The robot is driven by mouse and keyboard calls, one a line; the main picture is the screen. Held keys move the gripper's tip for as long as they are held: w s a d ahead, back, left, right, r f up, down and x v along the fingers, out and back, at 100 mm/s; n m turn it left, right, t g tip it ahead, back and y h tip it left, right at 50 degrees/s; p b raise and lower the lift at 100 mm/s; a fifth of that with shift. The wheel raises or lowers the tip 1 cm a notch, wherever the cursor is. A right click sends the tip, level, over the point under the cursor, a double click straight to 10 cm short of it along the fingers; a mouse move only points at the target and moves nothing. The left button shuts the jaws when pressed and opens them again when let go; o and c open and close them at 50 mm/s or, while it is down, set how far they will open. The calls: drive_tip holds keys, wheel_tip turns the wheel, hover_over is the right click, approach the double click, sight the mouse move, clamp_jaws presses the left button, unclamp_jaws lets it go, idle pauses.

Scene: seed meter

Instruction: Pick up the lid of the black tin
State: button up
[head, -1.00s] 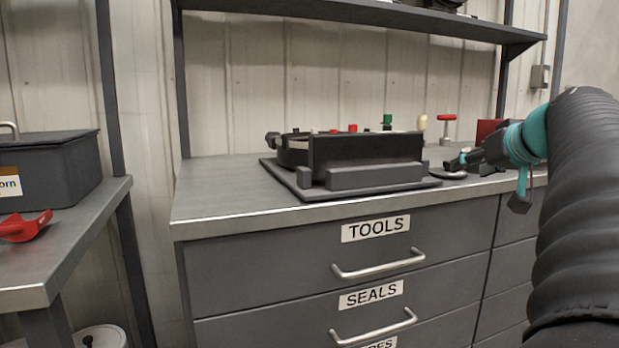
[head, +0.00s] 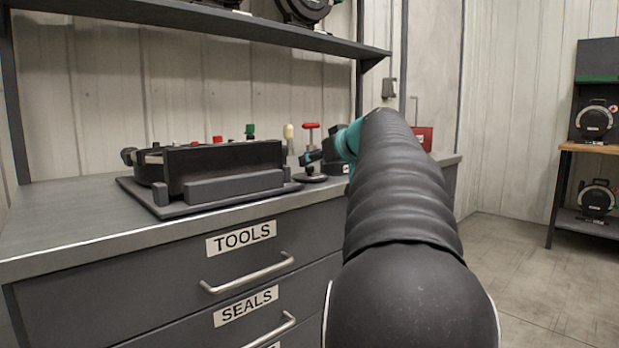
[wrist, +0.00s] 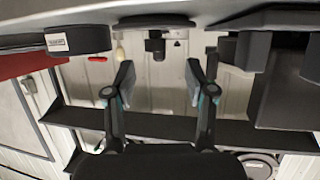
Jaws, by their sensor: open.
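In the wrist view, which is upside down, a low black tin with a white label (wrist: 77,41) stands on the counter at left. I cannot make out a seam between its lid and body. In the head view a dark labelled shape, likely the same tin (head: 338,166), shows partly behind my wrist. My gripper (wrist: 160,85) is open and empty, its two fingers apart. The tin lies outside the fingers, to their left in the wrist view. In the head view my gripper (head: 312,159) is above the counter, small and partly hidden by my arm.
A black fixture (head: 225,160) on a dark base plate takes up the counter's middle. A red-handled tool (head: 311,132) and a red box (head: 424,138) stand near my wrist. A shelf (head: 250,28) hangs above. The counter's left part (head: 60,215) is bare.

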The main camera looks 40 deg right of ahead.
sight(309, 167)
drive_tip(key=x, duration=0.5)
drive_tip(key=shift+s+d+f, duration=0.1)
drive_tip(key=shift+d+f, duration=0.1)
drive_tip(key=shift+f, duration=0.25)
clamp_jaws()
